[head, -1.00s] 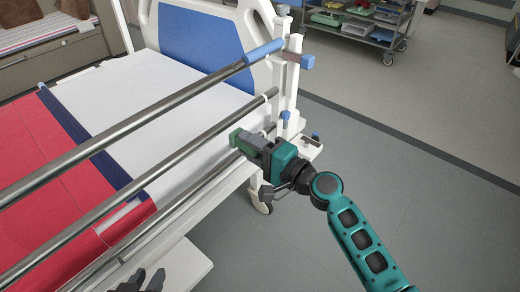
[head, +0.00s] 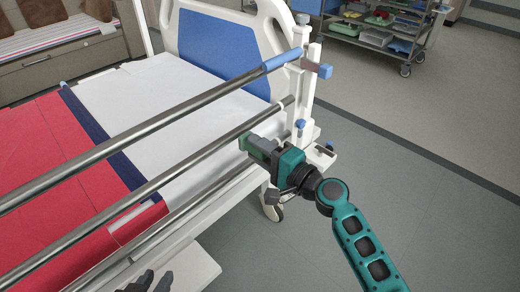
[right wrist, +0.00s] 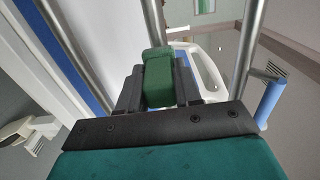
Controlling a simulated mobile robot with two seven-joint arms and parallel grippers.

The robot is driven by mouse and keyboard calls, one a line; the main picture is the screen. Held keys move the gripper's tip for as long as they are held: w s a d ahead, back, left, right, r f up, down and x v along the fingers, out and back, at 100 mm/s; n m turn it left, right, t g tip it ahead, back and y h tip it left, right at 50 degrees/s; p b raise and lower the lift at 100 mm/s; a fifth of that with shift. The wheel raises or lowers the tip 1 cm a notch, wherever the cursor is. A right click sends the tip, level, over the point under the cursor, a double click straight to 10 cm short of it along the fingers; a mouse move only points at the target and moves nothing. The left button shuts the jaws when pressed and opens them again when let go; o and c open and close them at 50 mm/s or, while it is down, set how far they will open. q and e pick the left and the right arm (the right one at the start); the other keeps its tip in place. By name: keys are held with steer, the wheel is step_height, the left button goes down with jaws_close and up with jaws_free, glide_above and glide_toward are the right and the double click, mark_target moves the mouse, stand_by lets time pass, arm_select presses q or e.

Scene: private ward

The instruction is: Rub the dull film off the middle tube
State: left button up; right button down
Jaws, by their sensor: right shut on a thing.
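The middle tube (head: 160,182) is a long grey metal bar of the bed's side rail, running between an upper and a lower tube. I cannot make out a separate film patch on it. My right gripper (head: 262,147) is shut on a green pad (head: 248,142), beside the far end of the middle tube and just below it. In the right wrist view the green pad (right wrist: 158,78) lies in line with the middle tube (right wrist: 154,22); I cannot tell whether they touch. My left gripper (head: 154,281) shows only its dark fingertips at the bottom edge, apart and empty.
The upper tube (head: 150,125) ends in a blue sleeve (head: 282,60) at the white rail post (head: 304,85). The lower tube (head: 190,233) runs below. The bed has a white sheet and red cover (head: 60,180). A trolley (head: 375,35) stands far off; the floor at right is clear.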

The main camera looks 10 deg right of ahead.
steer(key=shift+x, duration=0.85)
